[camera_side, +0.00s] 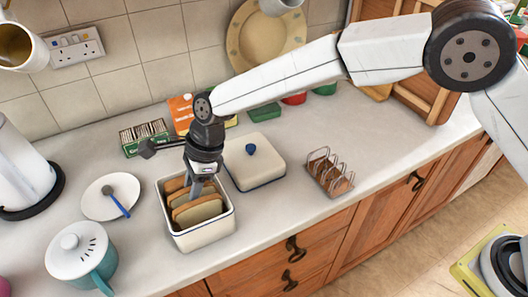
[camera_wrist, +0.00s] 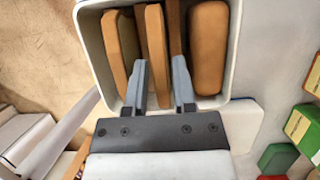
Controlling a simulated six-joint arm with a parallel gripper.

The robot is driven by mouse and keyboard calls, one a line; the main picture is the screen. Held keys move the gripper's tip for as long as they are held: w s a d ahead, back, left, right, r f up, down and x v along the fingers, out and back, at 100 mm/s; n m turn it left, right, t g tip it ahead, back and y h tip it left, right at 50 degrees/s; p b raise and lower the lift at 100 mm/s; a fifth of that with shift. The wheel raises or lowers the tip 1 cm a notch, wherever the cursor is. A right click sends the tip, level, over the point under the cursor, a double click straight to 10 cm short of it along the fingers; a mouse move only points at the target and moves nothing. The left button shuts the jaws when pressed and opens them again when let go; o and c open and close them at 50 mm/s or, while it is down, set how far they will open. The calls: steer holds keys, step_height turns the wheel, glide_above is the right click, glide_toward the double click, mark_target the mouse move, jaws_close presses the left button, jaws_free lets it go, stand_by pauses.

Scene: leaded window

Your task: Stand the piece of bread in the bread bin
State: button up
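The bread bin (camera_side: 205,236) is a white open box with a dark rim, and it also shows in the wrist view (camera_wrist: 88,45). Several brown slices stand on edge inside it, leaning a little. My gripper (camera_side: 193,187) points down into the bin. In the wrist view my two fingers (camera_wrist: 160,75) are apart, with one slice of bread (camera_wrist: 155,45) between them. That slice is upright in the bin; I cannot tell whether both fingers press on it. Another slice (camera_wrist: 115,50) is to its left, and a thick piece (camera_wrist: 208,48) stands by the right wall.
The bin's white lid with a blue knob (camera_side: 252,160) lies just behind right. A wire rack (camera_side: 329,172) stands further right. A plate with a blue-handled utensil (camera_side: 110,197) and a teal pot (camera_side: 80,250) are at left. Boxes (camera_side: 144,136) stand behind.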

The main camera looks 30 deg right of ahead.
steer(key=v, duration=1)
steer(key=shift+d+r, duration=0.1)
steer(key=shift+d, duration=0.05)
steer(key=s+d+f+n+t+h, duration=0.15)
steer(key=d+n, duration=0.25)
steer(key=d, duration=0.7)
steer(key=s+d+f+n+t+h, duration=0.15)
steer(key=d+n, duration=0.25)
steer(key=d, duration=0.7)
steer(key=s+d+f+n+h, duration=0.1)
steer(key=s+d+f+n, duration=0.4)
steer(key=s+d+n, duration=0.5)
steer(key=s+d, duration=0.3)
steer(key=d, duration=0.1)
